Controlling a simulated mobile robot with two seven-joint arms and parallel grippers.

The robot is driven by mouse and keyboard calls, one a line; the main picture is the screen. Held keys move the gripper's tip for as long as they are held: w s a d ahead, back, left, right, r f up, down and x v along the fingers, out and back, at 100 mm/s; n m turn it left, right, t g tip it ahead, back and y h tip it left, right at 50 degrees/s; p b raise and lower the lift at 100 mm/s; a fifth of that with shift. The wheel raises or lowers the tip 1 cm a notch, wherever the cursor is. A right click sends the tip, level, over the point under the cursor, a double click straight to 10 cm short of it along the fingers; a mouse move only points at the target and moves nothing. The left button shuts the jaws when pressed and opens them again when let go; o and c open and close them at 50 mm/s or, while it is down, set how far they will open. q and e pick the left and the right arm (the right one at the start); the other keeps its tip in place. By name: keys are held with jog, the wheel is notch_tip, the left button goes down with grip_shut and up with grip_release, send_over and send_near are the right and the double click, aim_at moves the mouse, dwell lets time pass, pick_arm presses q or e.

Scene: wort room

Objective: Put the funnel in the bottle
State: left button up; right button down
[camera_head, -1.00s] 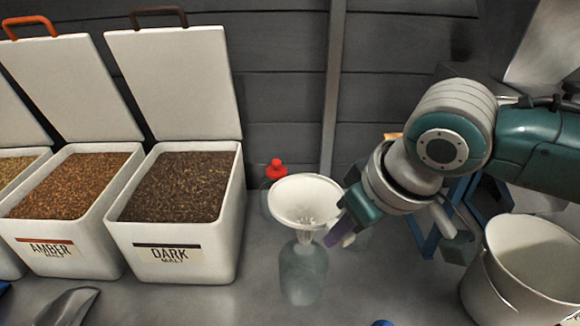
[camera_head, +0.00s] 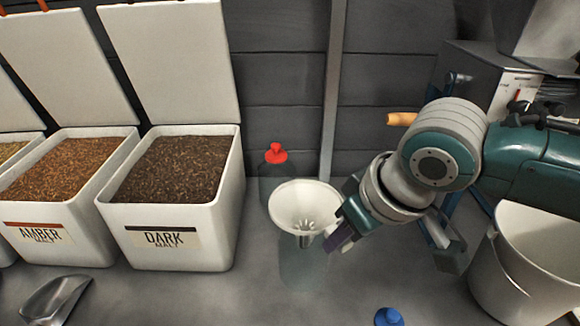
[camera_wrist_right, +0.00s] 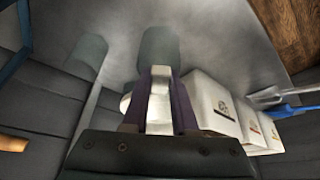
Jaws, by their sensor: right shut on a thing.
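The white funnel (camera_head: 304,207) is upright in the head view, its wide mouth facing up. My right gripper (camera_head: 338,236) is shut on the funnel's right side; its purple fingers also show in the right wrist view, closed on a white part (camera_wrist_right: 159,100). A clear, greenish glass bottle (camera_head: 303,272) stands on the counter below the funnel and is faint against the grey. The funnel's spout overlaps the bottle's upper part, and I cannot tell whether the spout is inside the neck. The bottle's neck is hidden. My left gripper is not in view.
A dark bottle with a red stopper (camera_head: 276,153) stands behind the funnel. Open malt bins (camera_head: 180,235) and a metal scoop (camera_head: 55,300) are at left. A white bucket (camera_head: 530,262) is at right. A blue knob-like thing (camera_head: 388,317) is at the front.

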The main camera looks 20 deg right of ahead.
jog(key=c, duration=0.6)
grip_release()
